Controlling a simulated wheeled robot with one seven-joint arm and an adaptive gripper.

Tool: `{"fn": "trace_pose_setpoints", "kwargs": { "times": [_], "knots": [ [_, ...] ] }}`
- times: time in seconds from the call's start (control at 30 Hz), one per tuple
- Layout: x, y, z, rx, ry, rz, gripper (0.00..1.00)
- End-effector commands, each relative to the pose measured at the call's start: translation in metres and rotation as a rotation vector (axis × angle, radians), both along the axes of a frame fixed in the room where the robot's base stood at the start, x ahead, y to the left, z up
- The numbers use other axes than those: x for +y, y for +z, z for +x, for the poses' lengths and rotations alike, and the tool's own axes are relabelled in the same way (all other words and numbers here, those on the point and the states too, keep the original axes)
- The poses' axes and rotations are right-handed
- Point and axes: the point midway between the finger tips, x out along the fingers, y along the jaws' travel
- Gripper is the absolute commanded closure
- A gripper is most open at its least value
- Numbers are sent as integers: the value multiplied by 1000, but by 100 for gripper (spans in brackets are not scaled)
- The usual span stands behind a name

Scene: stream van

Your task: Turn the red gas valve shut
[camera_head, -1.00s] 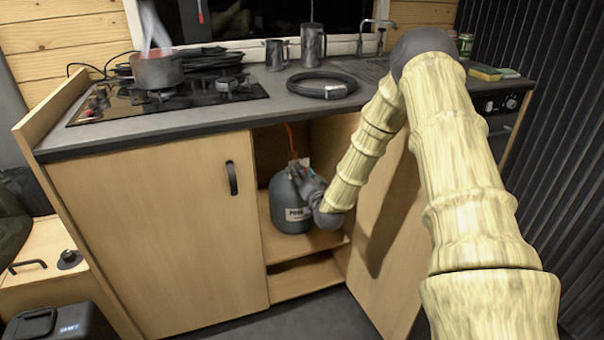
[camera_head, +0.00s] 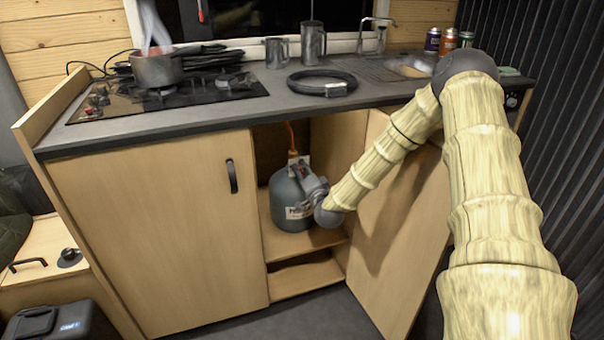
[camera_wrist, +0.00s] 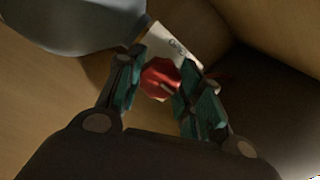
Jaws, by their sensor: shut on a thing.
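The red gas valve (camera_wrist: 160,79) is a faceted red knob in the wrist view, with a pale line on its face. My gripper (camera_wrist: 157,82) is shut on it, one green-padded finger on each side. A white tag with lettering (camera_wrist: 175,43) lies just behind the knob. The grey gas bottle (camera_head: 287,206) stands upright inside the open cupboard, with an orange hose rising from its top. It also shows at the upper left of the wrist view (camera_wrist: 75,25). In the head view my gripper is at the bottle's upper right, and the valve is hidden behind it.
The open cupboard door (camera_head: 385,270) stands right of the bottle, close to my arm. The closed door (camera_head: 155,225) is at the left.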

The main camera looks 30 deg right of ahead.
Motion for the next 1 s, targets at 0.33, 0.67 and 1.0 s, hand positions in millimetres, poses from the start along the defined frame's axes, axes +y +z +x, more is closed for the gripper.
{"fn": "trace_pose_setpoints", "kwargs": {
  "times": [0.33,0.67,1.0],
  "knots": [
    [-3,-1,-1,0,-6,1,57],
    [1,-1,1,0,0,0,42],
    [6,-1,-26,2,-1,4,42]
  ]
}}
